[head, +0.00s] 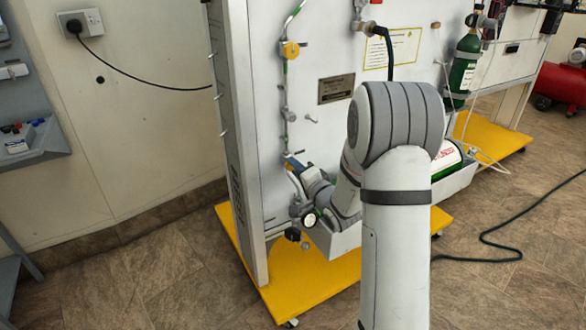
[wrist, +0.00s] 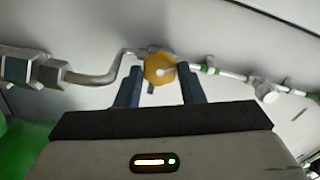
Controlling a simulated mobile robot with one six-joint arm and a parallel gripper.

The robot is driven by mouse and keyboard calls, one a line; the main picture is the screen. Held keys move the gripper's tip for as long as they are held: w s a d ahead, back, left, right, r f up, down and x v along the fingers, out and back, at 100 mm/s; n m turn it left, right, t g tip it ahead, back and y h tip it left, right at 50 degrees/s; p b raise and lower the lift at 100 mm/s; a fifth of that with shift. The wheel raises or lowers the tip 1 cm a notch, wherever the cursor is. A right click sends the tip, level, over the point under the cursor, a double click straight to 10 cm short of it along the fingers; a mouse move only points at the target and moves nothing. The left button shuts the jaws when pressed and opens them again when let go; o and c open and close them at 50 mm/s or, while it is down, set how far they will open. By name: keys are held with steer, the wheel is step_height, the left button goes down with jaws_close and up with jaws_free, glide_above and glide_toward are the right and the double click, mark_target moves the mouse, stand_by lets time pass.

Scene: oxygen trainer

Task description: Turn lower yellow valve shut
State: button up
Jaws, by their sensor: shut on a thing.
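The lower yellow valve (wrist: 159,69) shows in the wrist view as a yellow knob on a thin metal pipe. My gripper (wrist: 158,76) has one dark finger on each side of it and is shut on it. In the head view my gripper (head: 292,164) is low at the left part of the white panel, and the lower valve is hidden there behind my gripper. Another yellow valve (head: 290,50) sits higher on the same pipe line, well above my gripper.
The white panel (head: 330,50) stands on a yellow wheeled base (head: 300,285). A metal pipe (wrist: 95,78) with fittings runs left of the valve in the wrist view. A green cylinder (head: 463,65) hangs at right. A dark hose (head: 500,250) lies on the floor.

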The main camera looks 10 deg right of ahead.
steer(key=shift+s+a+f+m, duration=0.1)
steer(key=shift+a+f+m, duration=0.1)
steer(key=shift+m, duration=0.1)
stand_by(0.4)
steer(key=o, duration=1)
steer(key=shift+d+r, duration=0.1)
steer(key=p+v, duration=0.1)
steer(key=v, duration=0.6)
steer(key=shift+s+d+p, duration=0.15)
steer(key=shift+s+p, duration=0.15)
steer(key=shift+p, duration=0.05)
steer(key=shift+r, duration=0.1)
